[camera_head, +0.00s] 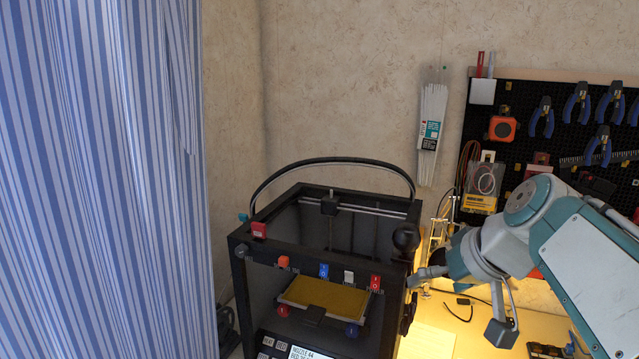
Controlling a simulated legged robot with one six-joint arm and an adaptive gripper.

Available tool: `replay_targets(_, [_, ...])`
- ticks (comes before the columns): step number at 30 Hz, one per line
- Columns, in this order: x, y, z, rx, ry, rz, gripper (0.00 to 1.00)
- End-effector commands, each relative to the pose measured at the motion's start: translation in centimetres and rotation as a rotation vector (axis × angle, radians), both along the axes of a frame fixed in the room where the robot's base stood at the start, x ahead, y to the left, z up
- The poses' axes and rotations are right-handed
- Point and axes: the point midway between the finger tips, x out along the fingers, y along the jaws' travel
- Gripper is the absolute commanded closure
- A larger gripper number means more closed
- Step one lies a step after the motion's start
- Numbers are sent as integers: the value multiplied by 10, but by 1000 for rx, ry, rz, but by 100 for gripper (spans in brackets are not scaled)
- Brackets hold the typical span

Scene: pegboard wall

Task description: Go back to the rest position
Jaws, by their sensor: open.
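My arm reaches in from the right edge, and my gripper (424,281) is at the right side of a black box-framed machine that looks like a 3D printer (243,262). My gripper is open and small in view, with its fingers pointing left toward the printer's right front post. I cannot tell whether it touches the printer. A round black knob (405,238) sits on that post just above my gripper. Nothing shows between the fingers.
A black pegboard (560,118) with blue-handled pliers hangs at the right, behind my arm. A bag of white zip ties (431,130) hangs on the wall. A blue striped curtain (100,180) fills the left. The lit worktop (455,335) holds a loose black cable.

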Motion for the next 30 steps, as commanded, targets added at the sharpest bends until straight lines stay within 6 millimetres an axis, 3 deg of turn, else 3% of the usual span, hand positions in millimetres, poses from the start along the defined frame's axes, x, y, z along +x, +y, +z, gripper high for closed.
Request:
replay_targets(6, [-54, 18, -41, -99, 56, -63, 0])
replay_targets(16, [-122, 23, -104, -243, 66, -142, 0])
replay_targets(21, [-139, 21, -123, -280, 52, -162, 0])
replay_targets(30, [-141, 20, -126, -287, 51, -166, 0])
